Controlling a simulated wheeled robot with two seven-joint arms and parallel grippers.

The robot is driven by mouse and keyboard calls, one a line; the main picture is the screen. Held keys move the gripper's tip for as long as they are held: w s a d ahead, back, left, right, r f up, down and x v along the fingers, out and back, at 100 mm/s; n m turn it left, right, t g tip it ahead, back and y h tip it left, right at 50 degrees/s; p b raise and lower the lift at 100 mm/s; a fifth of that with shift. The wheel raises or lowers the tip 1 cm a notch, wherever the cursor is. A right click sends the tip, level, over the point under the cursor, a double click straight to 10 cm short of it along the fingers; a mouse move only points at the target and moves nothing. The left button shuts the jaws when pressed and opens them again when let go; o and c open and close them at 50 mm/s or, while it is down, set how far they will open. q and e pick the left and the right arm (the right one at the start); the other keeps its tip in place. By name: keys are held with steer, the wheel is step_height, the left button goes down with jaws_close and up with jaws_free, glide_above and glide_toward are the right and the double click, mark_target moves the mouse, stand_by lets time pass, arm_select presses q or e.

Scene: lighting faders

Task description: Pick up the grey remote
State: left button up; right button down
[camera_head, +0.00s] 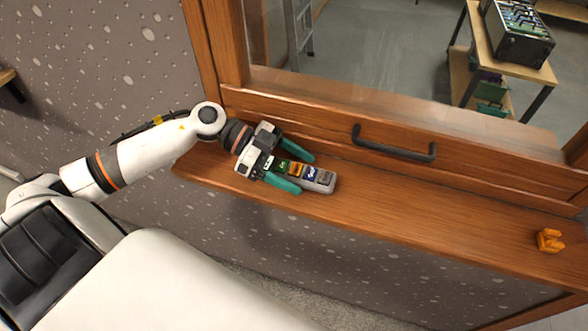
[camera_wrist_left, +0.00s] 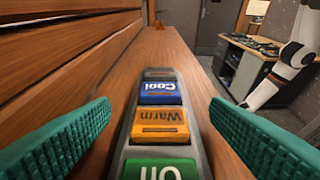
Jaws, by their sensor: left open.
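The grey remote (camera_head: 327,188) lies on the wooden ledge below the window, with coloured buttons along its top. In the left wrist view the remote (camera_wrist_left: 196,125) runs away from me, with a green button nearest, then an orange "Warm" button and a blue "Cool" button. My left gripper (camera_head: 306,172) is open, its teal fingers on either side of the remote. In the left wrist view the fingers of the left gripper (camera_wrist_left: 160,130) stand apart from the remote, with gaps on both sides. The remote's near end is hidden under the gripper in the head view. My right gripper is not in view.
The wooden ledge (camera_head: 430,218) is clear to the right of the remote up to a small orange object (camera_head: 549,240). A dark handle (camera_head: 393,146) sticks out from the wooden frame behind the ledge. A shelf with equipment (camera_head: 518,35) stands beyond the window.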

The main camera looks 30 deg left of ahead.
arm_select(q)
steer(key=c, duration=1.1)
steer(key=shift+c, duration=0.2)
steer(key=shift+a+r, duration=0.1)
steer(key=shift+r, duration=0.05)
